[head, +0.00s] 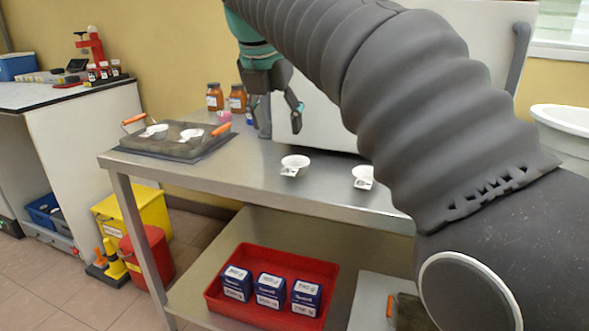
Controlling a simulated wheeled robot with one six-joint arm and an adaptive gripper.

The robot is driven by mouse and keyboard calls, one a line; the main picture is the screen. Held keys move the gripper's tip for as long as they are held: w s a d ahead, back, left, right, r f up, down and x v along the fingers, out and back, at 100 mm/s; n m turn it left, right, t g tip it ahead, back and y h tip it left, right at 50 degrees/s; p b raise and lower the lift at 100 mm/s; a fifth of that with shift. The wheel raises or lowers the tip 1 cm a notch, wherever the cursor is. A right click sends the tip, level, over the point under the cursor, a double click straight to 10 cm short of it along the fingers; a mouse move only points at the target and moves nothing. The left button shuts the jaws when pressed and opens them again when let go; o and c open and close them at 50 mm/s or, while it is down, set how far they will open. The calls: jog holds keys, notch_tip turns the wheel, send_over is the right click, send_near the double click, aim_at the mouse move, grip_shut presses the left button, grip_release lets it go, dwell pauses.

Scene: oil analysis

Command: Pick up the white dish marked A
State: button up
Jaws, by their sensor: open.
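Two small white dishes with tag-like handles stand on the steel table (225,173): one dish (295,161) near the middle and another dish (362,174) to its right, beside my arm. Two more white dishes, a left one (157,129) and a right one (191,134), sit on the dark tray (170,146) at the table's left end. The letters on the dishes are too small to read, so I cannot tell which is A. My gripper (281,126) is open and empty, fingers pointing down, just behind and left of the middle dish in the picture.
Jars of orange-brown oil (214,97) stand behind my gripper. A large white appliance (325,115) stands at the back of the table, partly hidden by my arm. A red bin (325,268) with blue boxes is on the lower shelf. The tray has orange handles.

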jog(key=b, duration=0.2)
send_over(290, 170)
jog(key=s+a, duration=0.1)
jog(key=s, duration=0.2)
jog(key=f, duration=0.7)
jog(key=shift+w+a+f, duration=0.2)
jog(key=shift+w+f, duration=0.05)
jog(key=shift+f, duration=0.05)
jog(key=shift+d+x, duration=0.15)
jog(key=shift+x, duration=1.2)
jog(key=shift+d+x, duration=0.2)
jog(key=shift+x, duration=1.15)
jog(key=shift+w+r, duration=0.1)
grip_shut()
jog(key=shift+r, duration=0.1)
